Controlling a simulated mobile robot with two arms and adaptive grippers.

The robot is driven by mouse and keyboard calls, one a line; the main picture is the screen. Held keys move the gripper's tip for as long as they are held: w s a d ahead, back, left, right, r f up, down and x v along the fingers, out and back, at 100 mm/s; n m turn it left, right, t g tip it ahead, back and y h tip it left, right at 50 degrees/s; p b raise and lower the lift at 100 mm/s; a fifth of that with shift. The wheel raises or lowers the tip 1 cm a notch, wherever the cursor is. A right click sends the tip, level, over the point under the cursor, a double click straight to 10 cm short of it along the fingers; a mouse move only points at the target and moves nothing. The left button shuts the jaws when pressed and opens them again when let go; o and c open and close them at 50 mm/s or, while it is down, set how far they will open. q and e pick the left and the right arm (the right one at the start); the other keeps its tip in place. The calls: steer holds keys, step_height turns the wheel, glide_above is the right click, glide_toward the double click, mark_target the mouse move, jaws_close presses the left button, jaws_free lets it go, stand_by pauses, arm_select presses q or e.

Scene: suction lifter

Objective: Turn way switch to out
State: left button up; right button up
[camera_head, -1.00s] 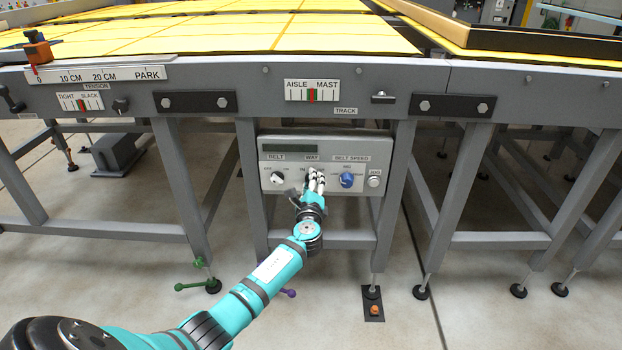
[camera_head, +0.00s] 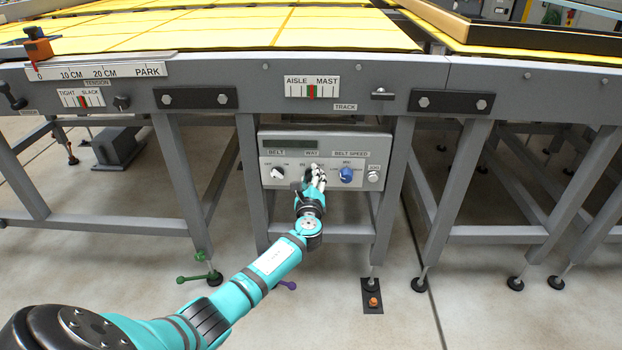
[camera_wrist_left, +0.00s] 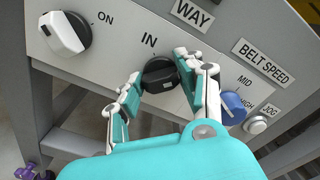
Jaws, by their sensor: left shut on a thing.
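The way switch is a black knob (camera_wrist_left: 160,75) on the grey control panel, under the WAY label (camera_wrist_left: 192,14). The IN label (camera_wrist_left: 149,40) shows just above and left of it in the left wrist view; no OUT label can be read there. My left gripper (camera_head: 316,176) reaches the panel from below, and in the left wrist view its two fingers (camera_wrist_left: 158,82) are shut on the knob, one on each side. In the head view the fingers cover much of the knob. Where the knob points is hard to tell. My right gripper is not in view.
The white belt knob (camera_wrist_left: 64,34) is left of the way switch. The blue belt speed knob (camera_wrist_left: 235,106) and the JOG button (camera_wrist_left: 256,124) are close on the right. The panel (camera_head: 375,150) hangs under the table frame between two grey legs.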

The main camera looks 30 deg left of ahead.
arm_select(q)
steer(key=o, duration=1.1)
steer(key=shift+o, duration=0.2)
steer(key=v, duration=1.2)
steer(key=shift+s, duration=0.15)
